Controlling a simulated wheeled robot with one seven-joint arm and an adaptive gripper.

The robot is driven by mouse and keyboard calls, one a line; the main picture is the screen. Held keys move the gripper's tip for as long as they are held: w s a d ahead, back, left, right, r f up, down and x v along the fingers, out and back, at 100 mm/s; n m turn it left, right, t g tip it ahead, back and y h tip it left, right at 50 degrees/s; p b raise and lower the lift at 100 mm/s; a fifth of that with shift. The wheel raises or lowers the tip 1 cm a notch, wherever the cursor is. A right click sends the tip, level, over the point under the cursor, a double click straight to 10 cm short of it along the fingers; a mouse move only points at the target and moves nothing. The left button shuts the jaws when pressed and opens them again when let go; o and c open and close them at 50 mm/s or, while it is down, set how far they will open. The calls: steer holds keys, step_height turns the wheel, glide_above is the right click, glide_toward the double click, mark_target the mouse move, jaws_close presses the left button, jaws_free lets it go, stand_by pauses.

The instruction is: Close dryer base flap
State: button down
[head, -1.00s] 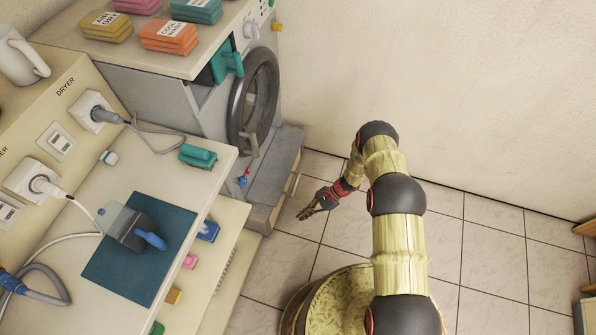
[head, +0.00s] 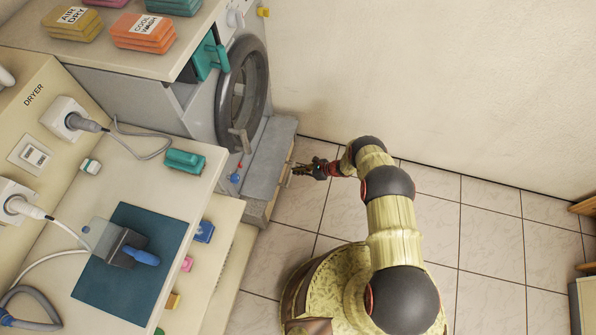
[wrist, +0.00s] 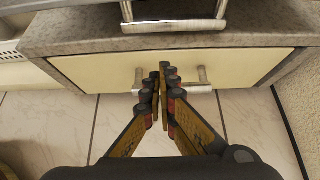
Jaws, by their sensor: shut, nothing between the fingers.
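The dryer (head: 243,85) has a low base with a grey top (head: 270,155) in front of its round door. In the wrist view the base has a cream front flap (wrist: 245,65) under the grey top edge (wrist: 270,36). A metal bar handle (wrist: 203,82) sits on the flap, partly hidden behind my fingers. I cannot tell how far the flap stands open. My gripper (head: 294,168) is shut and empty, just in front of the flap. In the wrist view its fingertips (wrist: 160,72) overlap the middle of the handle; contact is unclear.
Another metal handle (wrist: 172,25) juts out above the base. A counter (head: 150,185) with a blue mat (head: 170,230), a brush and a teal block (head: 184,160) stands at left. The tiled floor (head: 460,230) at right is clear up to the wall (head: 420,80).

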steer(key=x, duration=0.2)
steer(key=b+x, duration=0.1)
steer(key=x, duration=0.1)
steer(key=r+b+x, duration=0.1)
steer(key=x, duration=0.1)
steer(key=shift+w+a, duration=0.15)
steer(key=shift+a, duration=0.25)
steer(key=shift+d+r+b, duration=0.1)
steer(key=shift+r+b, duration=0.25)
steer(key=shift+r, duration=0.75)
